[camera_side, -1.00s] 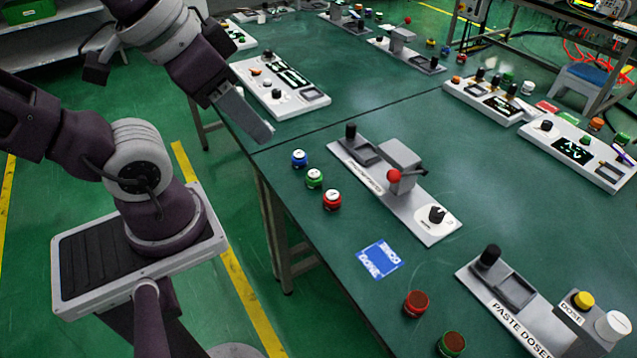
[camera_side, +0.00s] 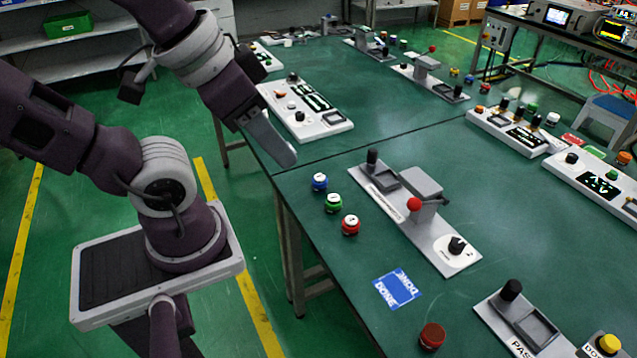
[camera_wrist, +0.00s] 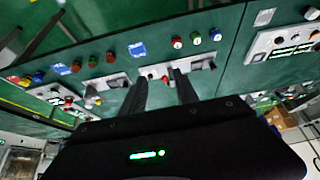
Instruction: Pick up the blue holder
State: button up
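The blue holder (camera_side: 319,182) is a small round cap with a white top, standing near the left edge of the green table. It also shows in the wrist view (camera_wrist: 215,35). A green holder (camera_side: 333,203) and a red holder (camera_side: 350,225) stand beside it in a row. My gripper (camera_side: 286,158) hangs up and to the left of the blue holder in the side view, apart from it. In the wrist view my gripper (camera_wrist: 159,76) has its two dark fingers apart with nothing between them.
A grey fixture (camera_side: 400,205) with a red-knobbed lever is right of the holders. A blue card (camera_side: 397,288) and a dark red cap (camera_side: 432,336) lie nearer the front. A white control panel (camera_side: 305,110) is behind my gripper. The table is clear around the holder row.

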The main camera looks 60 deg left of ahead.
jog(key=o, duration=0.6)
jog(key=m+g, duration=0.6)
jog(key=m, duration=1)
send_over(320, 177)
notch_tip(320, 177, down, 25)
jog(key=shift+f, duration=0.15)
notch_tip(320, 177, down, 7)
jog(key=shift+r, duration=0.15)
jog(key=shift+c, duration=0.3)
